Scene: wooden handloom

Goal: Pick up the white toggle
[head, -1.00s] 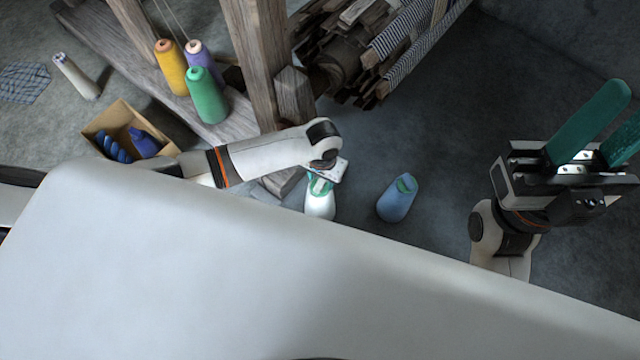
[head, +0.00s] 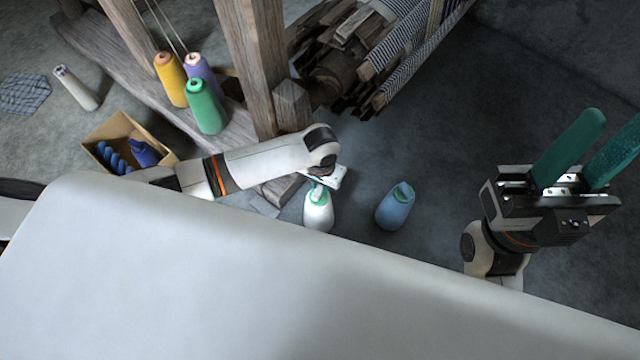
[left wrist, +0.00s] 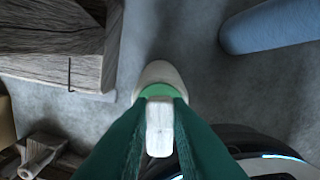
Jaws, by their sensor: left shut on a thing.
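The white toggle (left wrist: 159,127) is a small pale block between the green fingers of my left gripper (left wrist: 160,110) in the left wrist view. The fingers are shut on it. A white bottle with a green top (left wrist: 158,80) is just beyond it; I cannot tell whether the toggle touches it.
A blue bottle (head: 395,208) stands right of the white one. Loom posts (head: 252,60), a rolled striped cloth (head: 425,50), yarn cones (head: 205,108) and a cardboard box (head: 112,128) lie behind and left. Floor between the blue bottle and my right arm is clear.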

